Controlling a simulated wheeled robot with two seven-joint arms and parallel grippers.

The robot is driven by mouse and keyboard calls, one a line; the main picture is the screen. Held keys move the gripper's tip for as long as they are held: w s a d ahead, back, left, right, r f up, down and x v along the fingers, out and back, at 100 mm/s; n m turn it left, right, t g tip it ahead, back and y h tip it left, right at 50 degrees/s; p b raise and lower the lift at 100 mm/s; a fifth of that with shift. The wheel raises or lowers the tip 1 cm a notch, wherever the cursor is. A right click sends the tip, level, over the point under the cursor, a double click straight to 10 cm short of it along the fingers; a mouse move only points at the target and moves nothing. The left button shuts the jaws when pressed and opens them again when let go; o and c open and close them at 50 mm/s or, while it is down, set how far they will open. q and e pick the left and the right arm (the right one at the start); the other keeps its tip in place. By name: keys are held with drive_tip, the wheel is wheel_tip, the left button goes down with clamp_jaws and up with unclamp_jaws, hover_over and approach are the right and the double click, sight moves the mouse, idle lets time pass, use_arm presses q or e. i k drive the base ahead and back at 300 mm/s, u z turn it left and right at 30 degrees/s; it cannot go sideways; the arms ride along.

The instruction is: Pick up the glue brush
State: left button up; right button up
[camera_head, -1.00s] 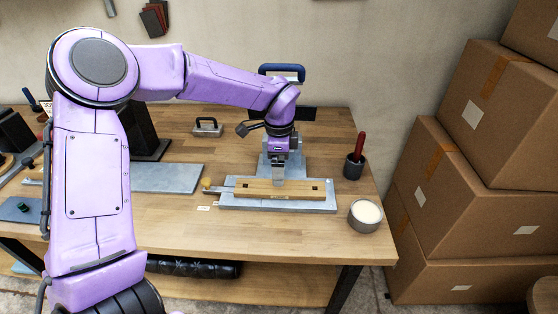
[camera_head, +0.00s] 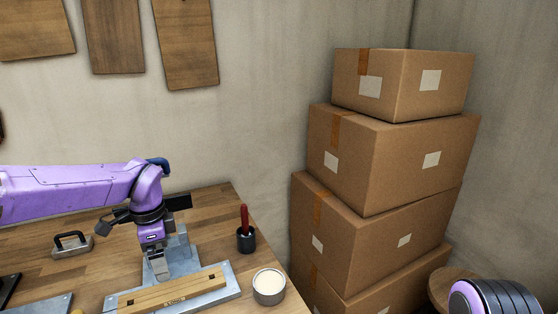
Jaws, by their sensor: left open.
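The glue brush (camera_head: 244,215) stands upright in a small dark cup (camera_head: 246,240) near the right edge of the workbench; only its red handle shows, and its lower end is hidden in the cup. My left gripper (camera_head: 160,272) points down over the wooden bar on the metal plate, to the left of the brush and apart from it. It is open, and nothing shows in it. My right gripper is not in view; a rounded purple and black part of mine shows at the lower right.
A round metal pot (camera_head: 269,287) with cream contents stands in front of the cup. A wooden bar (camera_head: 190,289) lies on a grey metal plate (camera_head: 222,293). Stacked cardboard boxes (camera_head: 385,160) rise right of the workbench (camera_head: 215,203). A handled block (camera_head: 72,245) sits at left.

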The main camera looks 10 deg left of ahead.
sight(243, 208)
drive_tip(key=k, duration=1)
